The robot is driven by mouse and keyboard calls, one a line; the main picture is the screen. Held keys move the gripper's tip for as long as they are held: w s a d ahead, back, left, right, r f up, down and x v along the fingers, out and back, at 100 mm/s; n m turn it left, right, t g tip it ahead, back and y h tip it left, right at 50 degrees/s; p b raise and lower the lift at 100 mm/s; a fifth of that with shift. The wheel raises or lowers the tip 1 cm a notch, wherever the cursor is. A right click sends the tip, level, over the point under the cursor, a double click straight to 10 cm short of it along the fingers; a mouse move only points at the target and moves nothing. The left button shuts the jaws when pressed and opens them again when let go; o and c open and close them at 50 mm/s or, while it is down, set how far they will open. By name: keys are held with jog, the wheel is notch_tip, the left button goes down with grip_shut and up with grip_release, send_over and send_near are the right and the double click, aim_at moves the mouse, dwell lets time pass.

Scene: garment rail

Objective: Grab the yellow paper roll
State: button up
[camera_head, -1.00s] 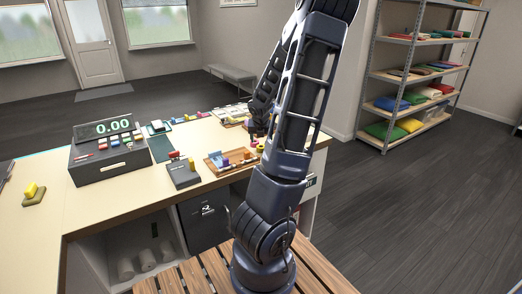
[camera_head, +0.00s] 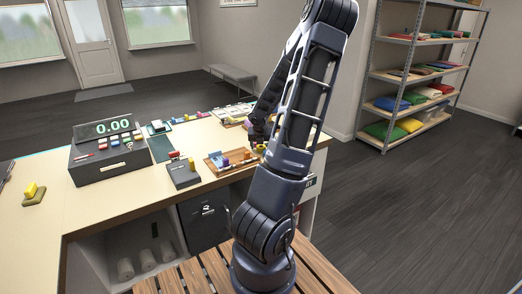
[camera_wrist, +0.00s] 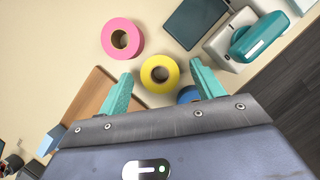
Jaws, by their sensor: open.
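The yellow paper roll (camera_wrist: 160,74) stands on the counter in the wrist view, its dark core hole facing me. My gripper (camera_wrist: 160,86) is open, with one teal fingertip to each side of the yellow roll. The fingers do not visibly touch it, and their height above the counter is hard to judge. A pink roll (camera_wrist: 122,38) lies up and left of the yellow one, outside the fingers. In the head view my arm hides most of this spot.
A blue round thing (camera_wrist: 188,94) shows partly behind my right finger. A wooden tray (camera_wrist: 92,94) lies to the left. A grey and teal device (camera_wrist: 245,38) and a dark flat pad (camera_wrist: 196,20) lie at upper right. A cash register (camera_head: 108,152) stands on the counter.

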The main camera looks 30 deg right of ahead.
aim_at(261, 147)
jog(key=c, duration=1.1)
notch_tip(261, 147, up, 20)
jog(key=shift+f, duration=0.1)
